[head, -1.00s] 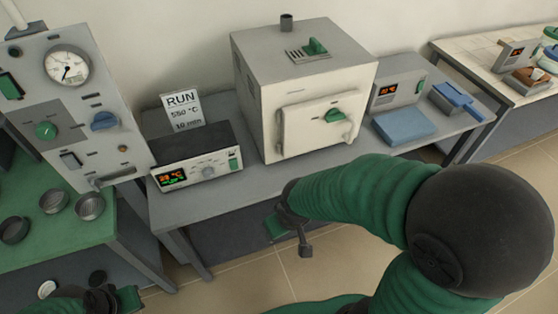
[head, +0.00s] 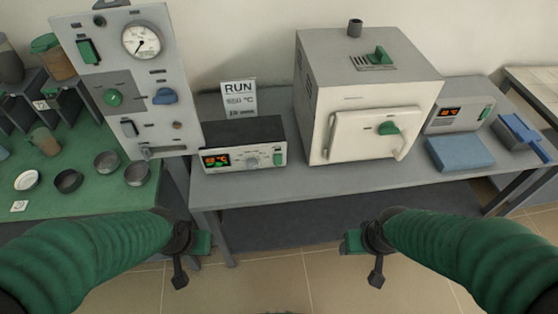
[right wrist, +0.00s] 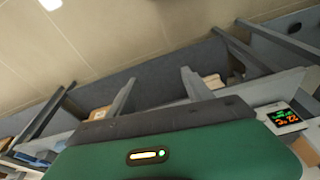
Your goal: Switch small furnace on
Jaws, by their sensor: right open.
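The small furnace (head: 345,90), a grey box with a pale door (head: 350,140) and green door handle (head: 389,128), stands on the grey table. The door looks shut. Left of it is a controller (head: 243,150) with a lit display, a round knob and a green switch (head: 279,159) at its right end. My left gripper (head: 190,246) hangs in front of the table's left end, touching nothing. My right gripper (head: 364,246) is open and empty in front of the table, below the furnace. In the right wrist view its green housing (right wrist: 180,152) covers the lower part.
A RUN card (head: 239,97) stands behind the controller. A grey gauge panel (head: 130,80) stands at left, beside a green bench with several dishes. Right of the furnace are a lit grey unit (head: 460,110), a blue block (head: 460,153) and a blue tool (head: 522,135).

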